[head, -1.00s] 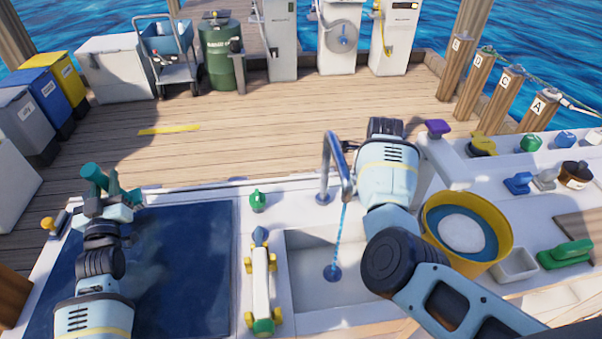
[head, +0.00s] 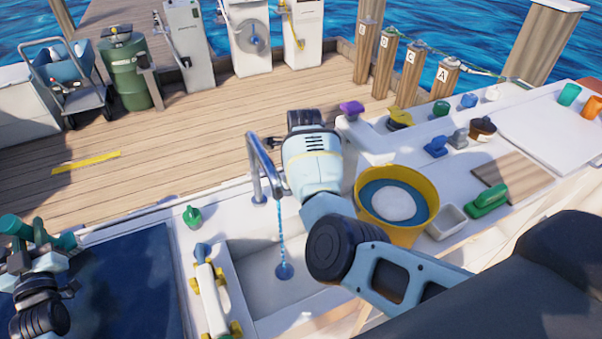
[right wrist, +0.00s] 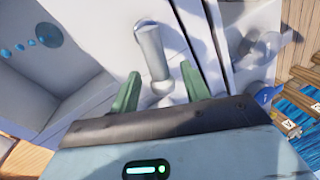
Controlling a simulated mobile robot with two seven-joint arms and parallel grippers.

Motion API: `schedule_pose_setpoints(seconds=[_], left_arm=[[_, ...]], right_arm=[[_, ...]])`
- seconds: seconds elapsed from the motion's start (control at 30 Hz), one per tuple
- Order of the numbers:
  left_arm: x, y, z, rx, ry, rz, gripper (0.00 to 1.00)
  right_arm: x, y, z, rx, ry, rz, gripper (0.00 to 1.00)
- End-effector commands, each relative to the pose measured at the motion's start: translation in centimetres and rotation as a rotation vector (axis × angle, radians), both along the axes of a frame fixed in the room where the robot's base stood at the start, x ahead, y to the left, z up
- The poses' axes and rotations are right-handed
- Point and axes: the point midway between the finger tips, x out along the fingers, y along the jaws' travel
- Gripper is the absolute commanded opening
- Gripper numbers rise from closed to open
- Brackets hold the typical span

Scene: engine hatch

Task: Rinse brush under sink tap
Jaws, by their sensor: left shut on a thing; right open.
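The metal tap (head: 265,165) arches over the sink (head: 252,292), and a thin blue water stream (head: 281,235) falls to the drain. My left gripper (head: 38,240), at the left edge over the dark blue hatch, is shut on a teal thing (head: 12,226). I cannot tell if this is the brush; its lower side is hidden. My right arm reaches in beside the tap, its gripper mostly hidden in the head view. In the right wrist view the right gripper (right wrist: 158,90) is open, with a grey tap part (right wrist: 150,50) between and beyond its green fingers.
A yellow bucket (head: 428,187) stands right of the sink, near a green-handled item (head: 488,198) and a white tray (head: 446,221). A white piece with yellow ends (head: 212,297) lies left of the sink. A green bottle (head: 192,216) stands behind it.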

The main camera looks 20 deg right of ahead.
Motion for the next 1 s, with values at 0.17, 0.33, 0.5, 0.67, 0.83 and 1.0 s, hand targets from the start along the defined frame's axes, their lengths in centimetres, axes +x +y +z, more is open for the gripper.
schedule_pose_setpoints(seconds=[0.17,0.33,0.5,0.67,0.83,1.0], left_arm=[[0.2,0.0,1.6,0.000,-0.018,0.000,0.04],[0.3,0.0,4.0,0.000,-0.046,0.000,0.04],[0.5,0.0,5.9,0.001,-0.067,0.000,0.04],[0.5,0.0,6.9,0.000,-0.079,0.000,0.04],[0.5,0.0,7.3,0.000,-0.084,0.000,0.04],[0.5,0.0,7.3,0.000,-0.084,0.000,0.04]], right_arm=[[-0.2,0.1,1.9,0.000,-0.006,0.000,0.46],[-0.7,0.2,5.3,0.000,-0.010,-0.001,0.46],[-1.4,0.3,8.5,-0.001,-0.008,-0.002,0.46],[-1.9,0.4,10.6,-0.001,-0.005,-0.002,0.46],[-2.2,0.5,11.7,-0.001,-0.003,-0.002,0.46],[-2.3,0.5,11.8,-0.001,0.000,-0.002,0.46]])
